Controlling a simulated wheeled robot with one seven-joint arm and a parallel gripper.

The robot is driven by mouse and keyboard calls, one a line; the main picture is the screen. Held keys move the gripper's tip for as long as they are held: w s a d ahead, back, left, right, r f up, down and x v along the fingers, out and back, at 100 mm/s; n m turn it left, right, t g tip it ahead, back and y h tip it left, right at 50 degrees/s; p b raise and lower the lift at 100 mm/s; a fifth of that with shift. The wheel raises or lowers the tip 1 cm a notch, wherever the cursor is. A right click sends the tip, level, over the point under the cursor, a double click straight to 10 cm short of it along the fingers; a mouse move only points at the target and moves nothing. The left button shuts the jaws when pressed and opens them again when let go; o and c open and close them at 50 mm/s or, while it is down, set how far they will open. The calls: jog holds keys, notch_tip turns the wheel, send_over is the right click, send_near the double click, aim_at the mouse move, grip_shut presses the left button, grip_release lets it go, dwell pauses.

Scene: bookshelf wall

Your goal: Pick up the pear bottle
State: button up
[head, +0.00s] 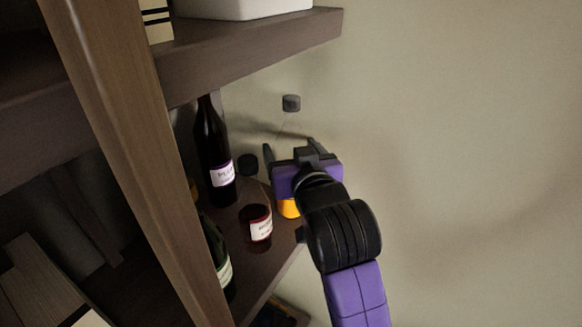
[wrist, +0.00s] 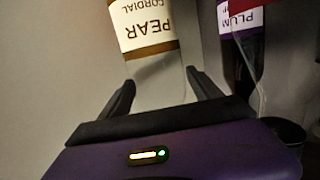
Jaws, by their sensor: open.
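The pear bottle is clear glass. In the head view its dark cap (head: 291,103) and an orange-yellow lower part (head: 289,208) show, with my gripper hiding much of the middle. In the wrist view its PEAR CORDIAL label (wrist: 147,25) appears upside down. My gripper (head: 290,145) is open at the bottle's upper part; it also shows in the wrist view (wrist: 160,78). There, clear glass shows between the fingertips. I cannot tell whether the fingers touch it or how deep it sits between them.
A dark plum bottle (head: 212,150) and a red bottle (head: 257,235) stand to the left on the same shelf. A green bottle (head: 217,260) is partly behind the wooden upright (head: 130,140). A shelf board (head: 245,60) runs above. The wall at right is bare.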

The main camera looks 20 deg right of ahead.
jog(key=c, duration=1.5)
jog(key=shift+r, duration=0.1)
grip_shut()
jog(key=shift+w, duration=0.1)
